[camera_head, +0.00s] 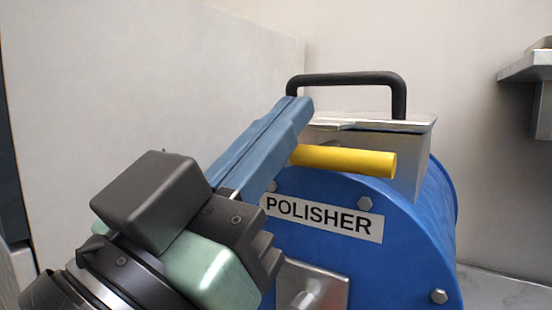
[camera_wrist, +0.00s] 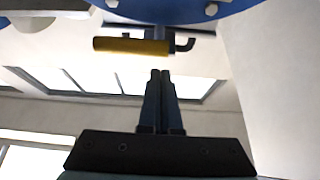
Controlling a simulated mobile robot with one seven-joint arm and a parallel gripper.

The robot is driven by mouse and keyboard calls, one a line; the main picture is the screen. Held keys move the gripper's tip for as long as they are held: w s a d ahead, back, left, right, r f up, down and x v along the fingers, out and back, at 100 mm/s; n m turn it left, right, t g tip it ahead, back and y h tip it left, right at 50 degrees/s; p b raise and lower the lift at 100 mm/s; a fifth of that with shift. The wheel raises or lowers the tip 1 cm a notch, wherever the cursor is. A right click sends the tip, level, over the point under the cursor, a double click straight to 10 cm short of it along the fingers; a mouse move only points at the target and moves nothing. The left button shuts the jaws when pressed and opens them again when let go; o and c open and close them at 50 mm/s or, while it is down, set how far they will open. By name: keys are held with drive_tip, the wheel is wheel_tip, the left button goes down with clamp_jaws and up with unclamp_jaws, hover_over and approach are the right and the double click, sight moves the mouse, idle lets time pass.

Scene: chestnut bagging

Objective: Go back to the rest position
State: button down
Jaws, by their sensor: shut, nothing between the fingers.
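My gripper (camera_head: 300,106) reaches up across the left side of the blue polisher (camera_head: 405,255) in the head view, its long blue fingers side by side. In the wrist view my gripper (camera_wrist: 161,73) shows its two fingers together with nothing between them. A yellow cylindrical handle (camera_head: 350,161) sticks out just right of the fingers in the head view; in the wrist view the yellow handle (camera_wrist: 130,46) lies beyond the fingertips. I cannot tell whether the fingers touch it in the head view.
A black bar handle (camera_head: 345,78) rises above the polisher's metal top (camera_head: 385,123). A metal plate (camera_head: 320,282) sits low on its front. A metal ledge (camera_head: 528,66) juts in at the far right. Pale walls stand behind and left.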

wheel_tip(320, 180, up, 19)
drive_tip(key=s+a+n+t+y+p, duration=0.1)
drive_tip(key=n+t+y+p, duration=0.6)
drive_tip(key=y+p, duration=0.6)
drive_tip(key=p, duration=0.3)
drive_tip(key=shift+t, duration=0.3)
